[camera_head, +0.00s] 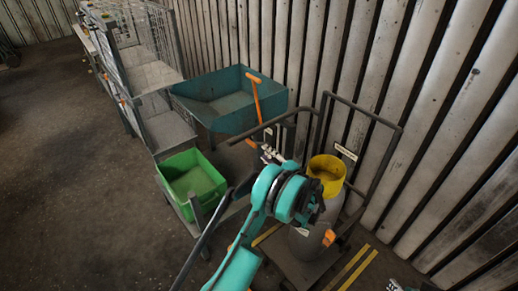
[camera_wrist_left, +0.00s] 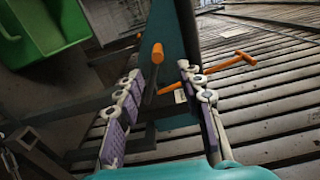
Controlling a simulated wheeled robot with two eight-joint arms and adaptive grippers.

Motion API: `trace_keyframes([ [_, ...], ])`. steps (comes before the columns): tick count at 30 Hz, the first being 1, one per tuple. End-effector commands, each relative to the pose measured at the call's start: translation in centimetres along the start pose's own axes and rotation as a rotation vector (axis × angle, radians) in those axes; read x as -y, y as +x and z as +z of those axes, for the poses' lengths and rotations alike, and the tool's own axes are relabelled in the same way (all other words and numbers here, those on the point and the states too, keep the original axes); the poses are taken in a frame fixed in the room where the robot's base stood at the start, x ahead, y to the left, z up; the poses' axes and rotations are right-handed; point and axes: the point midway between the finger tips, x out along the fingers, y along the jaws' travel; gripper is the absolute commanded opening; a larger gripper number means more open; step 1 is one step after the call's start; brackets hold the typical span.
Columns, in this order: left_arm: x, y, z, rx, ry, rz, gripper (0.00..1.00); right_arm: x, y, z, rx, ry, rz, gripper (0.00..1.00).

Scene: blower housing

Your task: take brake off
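An orange T-shaped lever (camera_head: 255,97) stands up by the teal bin in the head view. A second, shorter orange handle (camera_head: 251,143) shows lower, just left of my left gripper (camera_head: 268,153). In the left wrist view an orange-capped lever (camera_wrist_left: 157,53) rises between and beyond the spread fingers of my left gripper (camera_wrist_left: 159,72). An orange T-handle (camera_wrist_left: 230,63) also shows there, right of the right finger. My left gripper is open and empty, and I see no contact with either lever. Which lever is the brake cannot be told. A small teal and white piece at the bottom right edge may be my right gripper.
A green bin (camera_head: 190,180) and a teal bin (camera_head: 225,100) sit on carts along the ribbed wall (camera_head: 430,100). A grey cylinder with a yellow collar (camera_head: 327,172) stands by a dark tubular frame (camera_head: 365,115). The floor at left is clear.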

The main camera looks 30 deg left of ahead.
Motion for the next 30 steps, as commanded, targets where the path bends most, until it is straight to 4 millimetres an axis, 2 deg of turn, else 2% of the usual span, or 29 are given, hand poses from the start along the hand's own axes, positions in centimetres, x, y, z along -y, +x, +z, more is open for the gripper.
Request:
trace_keyframes([
  [3,0.0,-1.9,-0.1,-0.002,0.000,0.000,0.38,0.0,0.0,0.0,0.000,0.000,0.000,0.40],
  [7,0.0,-2.9,-0.1,-0.001,0.000,0.000,0.38,0.0,0.0,0.0,0.000,0.000,0.000,0.40],
  [23,0.1,-3.0,0.0,0.000,-0.001,0.002,0.38,0.0,0.0,0.0,0.000,0.000,0.000,0.40],
  [26,0.8,-2.9,0.2,-0.006,-0.010,0.031,0.38,0.0,0.0,0.0,0.000,0.000,0.000,0.40],
  [30,3.2,-2.9,1.3,-0.032,-0.050,0.145,0.38,0.0,0.0,0.0,0.000,0.000,0.000,0.40],
])
